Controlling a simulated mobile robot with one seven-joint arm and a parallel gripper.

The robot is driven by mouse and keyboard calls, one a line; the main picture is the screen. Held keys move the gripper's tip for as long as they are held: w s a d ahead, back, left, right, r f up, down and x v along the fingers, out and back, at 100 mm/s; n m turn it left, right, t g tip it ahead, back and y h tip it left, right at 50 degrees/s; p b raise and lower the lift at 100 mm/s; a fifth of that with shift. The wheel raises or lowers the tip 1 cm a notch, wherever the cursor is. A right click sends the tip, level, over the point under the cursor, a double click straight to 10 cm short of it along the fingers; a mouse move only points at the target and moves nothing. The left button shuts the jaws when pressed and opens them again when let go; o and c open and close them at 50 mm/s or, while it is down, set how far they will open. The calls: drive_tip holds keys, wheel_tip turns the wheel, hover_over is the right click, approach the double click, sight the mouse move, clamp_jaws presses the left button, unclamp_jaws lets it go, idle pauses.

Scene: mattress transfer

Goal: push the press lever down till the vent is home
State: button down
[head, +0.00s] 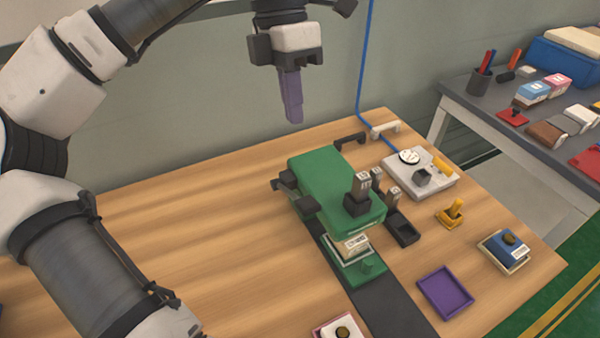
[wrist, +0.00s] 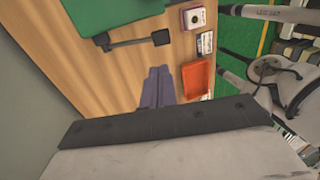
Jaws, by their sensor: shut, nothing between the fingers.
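The green press (head: 325,180) stands on a dark strip in the middle of the wooden table. In the wrist view, its lever (wrist: 130,43) is a dark bar ending in a black block, out from the green body. In the head view, dark parts show on the press's left side; I cannot tell which is the lever. A pale labelled block (head: 353,245) sits low at the press's front; whether it is the vent, or how deep it sits, I cannot tell. My gripper (head: 293,117), with purple fingers, is shut and empty, above and behind the press, apart from it.
A purple tray (head: 446,291), a yellow stand (head: 452,212), a blue-topped box (head: 504,249) and a pale device (head: 420,172) stand right of the press. An orange tray (wrist: 197,78) shows in the wrist view. The table left of the press is mostly clear; a wall is behind.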

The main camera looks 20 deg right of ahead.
sight(306, 201)
drive_tip(key=shift+s, duration=0.15)
drive_tip(key=shift+f, duration=0.1)
drive_tip(key=p+x, duration=0.3)
drive_tip(key=x, duration=1)
drive_tip(key=shift+f, duration=0.4)
drive_tip(key=shift+f, duration=0.15)
